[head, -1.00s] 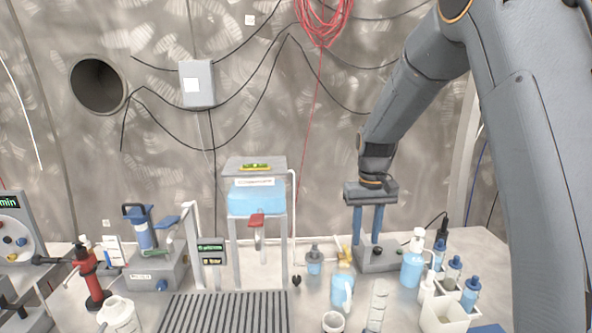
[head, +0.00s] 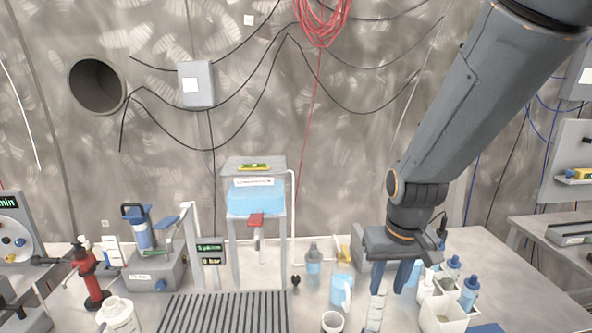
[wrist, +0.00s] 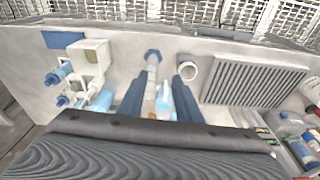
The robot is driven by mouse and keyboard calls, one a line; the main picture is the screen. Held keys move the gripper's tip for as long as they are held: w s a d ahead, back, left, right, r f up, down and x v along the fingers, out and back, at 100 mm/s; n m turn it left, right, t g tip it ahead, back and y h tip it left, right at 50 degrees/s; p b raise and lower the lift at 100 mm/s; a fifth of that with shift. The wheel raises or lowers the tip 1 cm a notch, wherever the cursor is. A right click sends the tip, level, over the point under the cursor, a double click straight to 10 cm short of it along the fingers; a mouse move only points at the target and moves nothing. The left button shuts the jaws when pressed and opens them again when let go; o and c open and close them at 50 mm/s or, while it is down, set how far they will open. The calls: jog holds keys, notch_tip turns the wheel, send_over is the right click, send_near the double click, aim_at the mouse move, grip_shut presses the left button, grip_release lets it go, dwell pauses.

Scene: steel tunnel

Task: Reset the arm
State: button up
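My gripper (head: 392,279) hangs pointing down over the right half of the bench (head: 400,320) in the head view, its two blue fingers apart with nothing held. A measuring cylinder (head: 376,306) stands just below the fingers. A wash bottle (head: 342,287) stands just left of them. In the wrist view, my gripper (wrist: 160,90) shows its fingers spread on either side of the cylinder (wrist: 150,80) and the wash bottle (wrist: 165,103). These lie beyond or below the fingertips; the exact gap is hard to judge. My arm reaches in from the upper right.
A white holder (head: 440,316) with blue-capped bottles stands right of my gripper. A white cup (head: 333,322) stands to the front left. A stand with a blue tank (head: 256,200) and a slatted drain (head: 225,312) lie further left. The space above the bench is mostly open.

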jog(key=s+f, duration=0.1)
jog(key=s, duration=0.5)
notch_tip(320, 180, down, 12)
jog(key=g+b, duration=0.1)
jog(key=b, duration=0.9)
jog(key=shift+w+r, duration=0.2)
jog(key=shift+w, duration=0.05)
jog(key=shift+d, duration=0.1)
